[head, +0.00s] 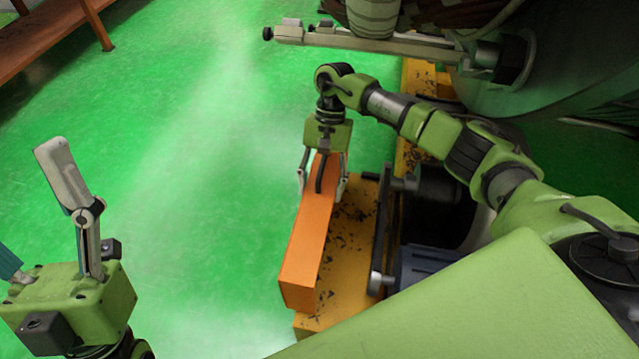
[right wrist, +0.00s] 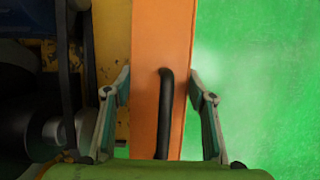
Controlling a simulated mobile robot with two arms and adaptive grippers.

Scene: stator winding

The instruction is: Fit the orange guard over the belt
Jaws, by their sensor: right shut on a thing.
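The orange guard (head: 309,245) is a long box-shaped cover with a black handle (head: 320,174) on top. My right gripper (head: 322,180) is shut on the guard, with one finger on each side of it. In the right wrist view the guard (right wrist: 148,60) runs between the two fingers (right wrist: 160,80). A dark upright strip, probably the belt (head: 384,230), runs beside the machine to the right of the guard, apart from it. It also seems to show in the right wrist view (right wrist: 88,60). My left gripper (head: 40,215) is at the lower left, its fingers spread and empty.
A worn yellow base (head: 350,225) lies right of the guard, which partly overlaps its left edge in the picture. A dark machine with pulleys (head: 435,205) stands on it. A large grey housing (head: 570,60) is at upper right. Green floor (head: 190,170) is clear on the left.

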